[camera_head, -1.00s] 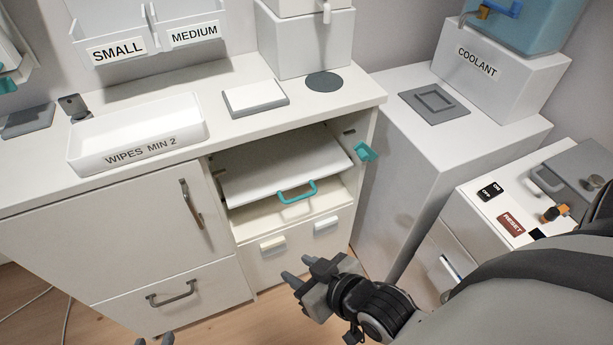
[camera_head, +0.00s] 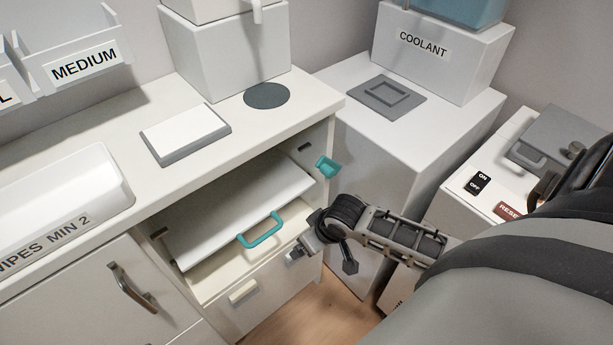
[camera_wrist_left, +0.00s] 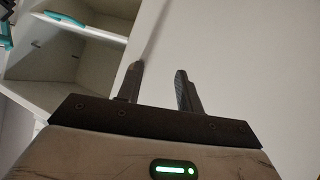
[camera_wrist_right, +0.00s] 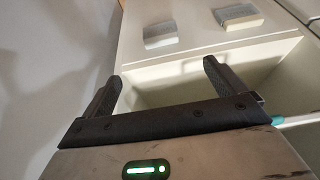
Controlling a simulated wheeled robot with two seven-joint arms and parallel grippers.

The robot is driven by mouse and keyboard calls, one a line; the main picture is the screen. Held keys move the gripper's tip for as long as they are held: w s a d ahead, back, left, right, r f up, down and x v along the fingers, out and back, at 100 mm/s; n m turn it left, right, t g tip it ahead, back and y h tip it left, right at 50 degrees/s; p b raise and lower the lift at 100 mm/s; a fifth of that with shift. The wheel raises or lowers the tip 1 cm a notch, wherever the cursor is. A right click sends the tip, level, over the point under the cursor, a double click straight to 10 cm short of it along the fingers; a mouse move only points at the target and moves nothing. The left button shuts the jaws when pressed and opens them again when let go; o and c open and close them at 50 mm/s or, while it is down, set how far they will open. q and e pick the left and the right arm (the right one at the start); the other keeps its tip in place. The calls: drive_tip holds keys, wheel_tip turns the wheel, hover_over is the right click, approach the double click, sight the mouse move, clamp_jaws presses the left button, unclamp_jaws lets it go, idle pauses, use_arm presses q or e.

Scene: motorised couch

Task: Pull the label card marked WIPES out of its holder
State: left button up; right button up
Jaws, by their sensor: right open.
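The word WIPES shows, cut off at the frame edge, on the front of a white bin (camera_head: 70,215) on the counter in the head view. My left gripper (camera_wrist_left: 158,85) is open and empty, before a pale panel.
A tilted white shelf board with a teal handle (camera_head: 261,232) lies above the open drawer. A teal latch (camera_head: 327,167) projects at the cabinet's right side. A white block (camera_head: 380,130) with a grey pad stands right of the cabinet. Some floor is clear below.

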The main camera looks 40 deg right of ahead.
use_arm(q)
wheel_tip(320, 180, down, 2)
drive_tip(key=b, duration=0.5)
drive_tip(key=shift+d+f+t, duration=0.1)
drive_tip(key=shift+f+t, duration=0.05)
drive_tip(key=shift+t, duration=0.25)
use_arm(e)
drive_tip(key=x, duration=1.4)
drive_tip(key=shift+w+f, duration=0.2)
use_arm(q)
drive_tip(key=shift+w, duration=0.1)
use_arm(e)
drive_tip(key=c, duration=1.1)
